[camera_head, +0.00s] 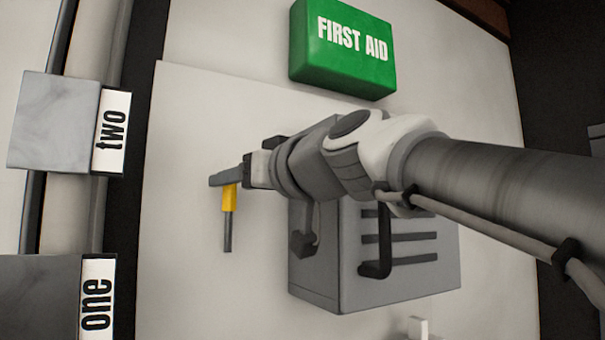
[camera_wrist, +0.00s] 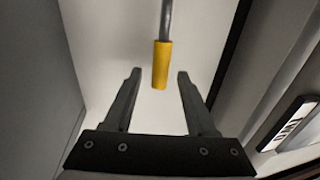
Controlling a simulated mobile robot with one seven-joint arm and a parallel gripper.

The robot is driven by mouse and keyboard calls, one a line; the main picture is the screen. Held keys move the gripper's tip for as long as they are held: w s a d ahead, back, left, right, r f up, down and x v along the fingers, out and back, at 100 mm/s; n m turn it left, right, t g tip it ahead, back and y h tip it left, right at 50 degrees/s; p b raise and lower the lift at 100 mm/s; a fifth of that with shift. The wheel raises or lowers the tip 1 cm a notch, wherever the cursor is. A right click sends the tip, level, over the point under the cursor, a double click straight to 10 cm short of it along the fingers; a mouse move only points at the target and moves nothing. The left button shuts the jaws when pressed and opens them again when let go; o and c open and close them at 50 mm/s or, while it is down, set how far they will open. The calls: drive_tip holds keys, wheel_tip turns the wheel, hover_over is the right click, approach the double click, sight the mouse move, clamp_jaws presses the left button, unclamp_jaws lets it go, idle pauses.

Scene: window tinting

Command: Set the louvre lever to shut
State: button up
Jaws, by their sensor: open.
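A lever with a yellow grip (camera_head: 229,197) and a thin grey rod stands out in front of the pale wall panel, left of a grey slotted box (camera_head: 405,265). The rod hangs down from the grip in the head view. My gripper (camera_head: 217,180) is open at the top of the yellow grip. In the wrist view, the yellow grip (camera_wrist: 161,65) lies between the two fingertips of my gripper (camera_wrist: 159,75), with a gap on each side. The rod's far end is out of the wrist view. My arm covers part of the box.
A green first aid box (camera_head: 343,48) is on the wall above my arm. At the left, grey blocks labelled two (camera_head: 52,122) and one (camera_head: 45,295) sit along a vertical post. A small white piece (camera_head: 418,328) sticks out below the slotted box. The panel left of the lever is clear.

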drive_tip(key=shift+p+x, duration=0.3)
drive_tip(key=shift+x, duration=1.2)
drive_tip(key=shift+c, duration=0.2)
clamp_jaws()
